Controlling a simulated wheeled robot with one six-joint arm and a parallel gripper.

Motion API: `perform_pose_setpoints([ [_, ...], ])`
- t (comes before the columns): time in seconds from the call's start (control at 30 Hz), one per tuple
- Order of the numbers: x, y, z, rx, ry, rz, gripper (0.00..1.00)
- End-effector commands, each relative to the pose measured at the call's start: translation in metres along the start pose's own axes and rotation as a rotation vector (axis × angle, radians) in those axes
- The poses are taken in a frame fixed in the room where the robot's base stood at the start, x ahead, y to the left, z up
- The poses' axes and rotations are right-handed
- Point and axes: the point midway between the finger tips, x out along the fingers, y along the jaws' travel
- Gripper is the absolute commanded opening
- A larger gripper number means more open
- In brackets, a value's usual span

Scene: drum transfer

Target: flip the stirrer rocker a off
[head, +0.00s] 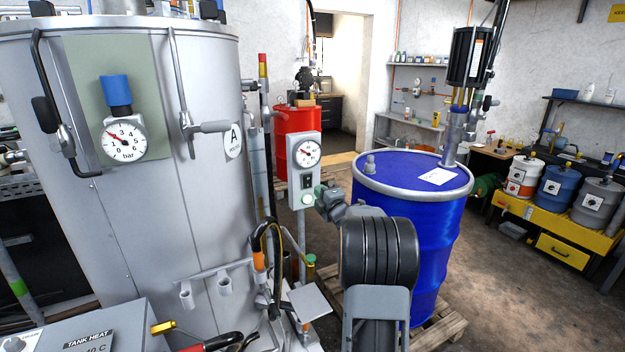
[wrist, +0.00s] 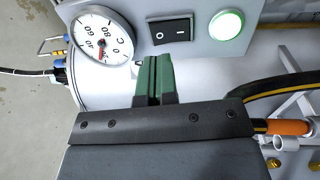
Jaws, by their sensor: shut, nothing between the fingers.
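The stirrer rocker is a black switch (wrist: 168,31) marked O and I, on a grey control box (head: 304,170) beside the silver tank A (head: 160,150). It also shows in the head view (head: 306,182), small. Which side of it is pressed cannot be told. A round green lamp (wrist: 227,25) beside it looks lit. My gripper (wrist: 153,62) is shut and empty, its green fingertips just short of the rocker in the wrist view, near its O end. In the head view my gripper (head: 324,196) is at the box's lower right; contact cannot be told.
A dial gauge (wrist: 103,37) sits on the same box, left of the rocker in the wrist view. A blue drum (head: 400,230) stands on a pallet to the right of my arm. A black cable (wrist: 285,90) and an orange-handled fitting (wrist: 290,128) lie right of my gripper.

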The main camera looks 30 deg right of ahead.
Motion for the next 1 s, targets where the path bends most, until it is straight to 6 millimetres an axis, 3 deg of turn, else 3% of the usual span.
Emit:
perform_pose_setpoints([
  [0.2,0.034,0.002,0.0,0.001,0.001,0.0,0.0],
  [0.4,0.051,0.001,0.0,0.0,0.0,0.0,0.0],
  [1.0,0.056,0.002,0.004,-0.001,-0.007,-0.008,0.0],
])
